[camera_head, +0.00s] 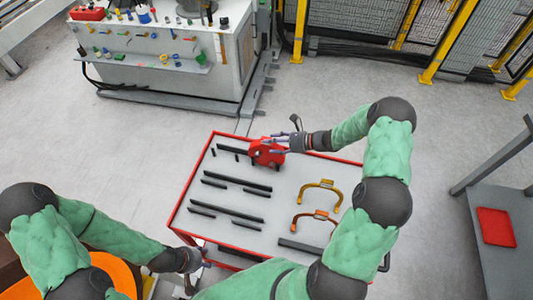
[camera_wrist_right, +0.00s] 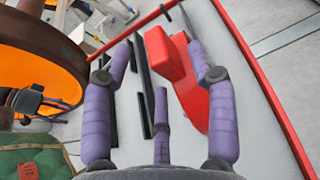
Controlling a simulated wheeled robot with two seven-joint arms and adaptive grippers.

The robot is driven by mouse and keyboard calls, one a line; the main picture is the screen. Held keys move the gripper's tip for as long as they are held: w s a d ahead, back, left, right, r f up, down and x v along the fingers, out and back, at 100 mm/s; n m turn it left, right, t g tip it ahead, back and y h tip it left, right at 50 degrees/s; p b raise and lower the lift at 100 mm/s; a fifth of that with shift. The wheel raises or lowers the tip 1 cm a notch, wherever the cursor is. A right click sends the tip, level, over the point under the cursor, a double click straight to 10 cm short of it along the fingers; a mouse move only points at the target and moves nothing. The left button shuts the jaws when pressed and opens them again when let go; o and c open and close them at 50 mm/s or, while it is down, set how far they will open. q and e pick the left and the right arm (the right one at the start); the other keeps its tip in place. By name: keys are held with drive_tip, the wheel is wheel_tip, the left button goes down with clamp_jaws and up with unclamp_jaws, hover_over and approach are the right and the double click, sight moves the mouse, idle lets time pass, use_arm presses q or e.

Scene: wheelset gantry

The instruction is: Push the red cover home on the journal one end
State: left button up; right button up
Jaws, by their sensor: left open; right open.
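The red cover (camera_head: 267,153) lies at the far edge of the red-rimmed table (camera_head: 300,158). It also shows in the right wrist view (camera_wrist_right: 170,58), between my spread fingers. My right gripper (camera_head: 281,142) is open at the cover; whether a finger touches it I cannot tell. Its fingers also show in the right wrist view (camera_wrist_right: 160,62). My left gripper (camera_head: 203,264) is open and low at the near left of the table, away from the cover. An orange wheel (camera_wrist_right: 42,68) stands left in the wrist view; the journal end is not clearly visible.
Several black bars (camera_head: 235,181) and two orange curved handles (camera_head: 320,193) lie on the table. A grey workbench (camera_head: 205,75) with small parts stands behind. A grey shelf with a red tray (camera_head: 495,226) is at right. Floor between is clear.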

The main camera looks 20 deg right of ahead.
sight(266, 145)
drive_tip(key=x, duration=0.3)
drive_tip(key=shift+w+a+f, duration=0.15)
drive_tip(key=shift+w+f, duration=0.1)
clamp_jaws()
drive_tip(key=shift+r, duration=0.1)
